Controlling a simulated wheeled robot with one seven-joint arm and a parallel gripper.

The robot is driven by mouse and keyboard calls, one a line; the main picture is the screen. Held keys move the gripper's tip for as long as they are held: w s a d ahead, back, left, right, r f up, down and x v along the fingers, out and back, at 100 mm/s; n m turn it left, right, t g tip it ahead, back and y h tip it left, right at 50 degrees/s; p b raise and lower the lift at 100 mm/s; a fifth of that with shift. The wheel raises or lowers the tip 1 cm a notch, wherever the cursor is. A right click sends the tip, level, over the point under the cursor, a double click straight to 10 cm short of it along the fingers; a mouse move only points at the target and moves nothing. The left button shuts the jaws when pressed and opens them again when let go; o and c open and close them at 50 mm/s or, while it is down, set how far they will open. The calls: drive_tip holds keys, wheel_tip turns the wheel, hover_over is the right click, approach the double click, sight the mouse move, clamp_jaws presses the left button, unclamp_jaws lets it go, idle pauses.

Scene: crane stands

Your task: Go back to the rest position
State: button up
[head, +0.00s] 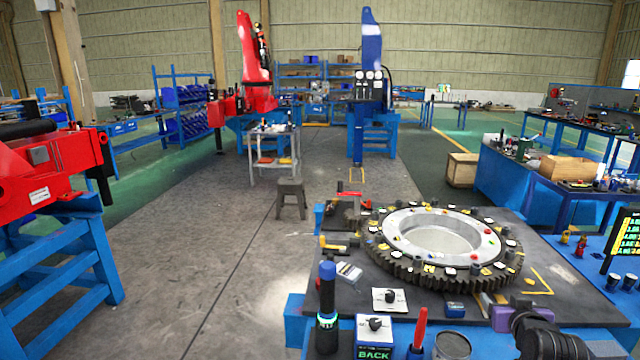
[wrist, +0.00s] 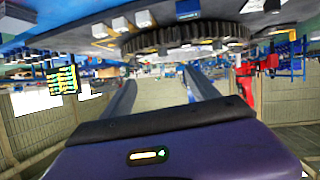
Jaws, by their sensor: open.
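My gripper (wrist: 159,82) shows in the wrist view with its two fingers spread apart. Nothing is between them; the pale hall wall shows through the gap. The wrist view is upside down, with the large dark gear ring (wrist: 185,38) along its top, beyond the fingertips and apart from them. In the head view the gear ring (head: 400,262) lies flat on the dark work table (head: 563,300). Dark and purple parts of my arm show at the bottom right of the head view, above the table's front edge. The fingers cannot be made out there.
A black and blue cylinder (head: 327,305), a box marked BACK (head: 374,338) and a red-handled tool (head: 419,330) stand at the near edge. A display (head: 625,240) is at the right. A red machine (head: 50,170) stands left. The floor between is clear, except a stool (head: 291,190).

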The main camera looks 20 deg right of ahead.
drive_tip(key=s+a+f+n+t+y, duration=0.1)
drive_tip(key=s+a+n+t, duration=0.15)
drive_tip(key=s+a, duration=0.75)
drive_tip(key=s+a+f+n+t+y, duration=0.1)
drive_tip(key=a+t, duration=0.3)
drive_tip(key=a, duration=1.4)
drive_tip(key=s+a+f+n+g+y+b, duration=0.1)
drive_tip(key=s+a+n+y, duration=0.3)
drive_tip(key=s+a, duration=1.3)
drive_tip(key=s+y+b, duration=0.1)
drive_tip(key=s+y, duration=0.2)
drive_tip(key=s, duration=0.1)
drive_tip(key=shift+f+g, duration=0.15)
drive_tip(key=shift+g, duration=0.2)
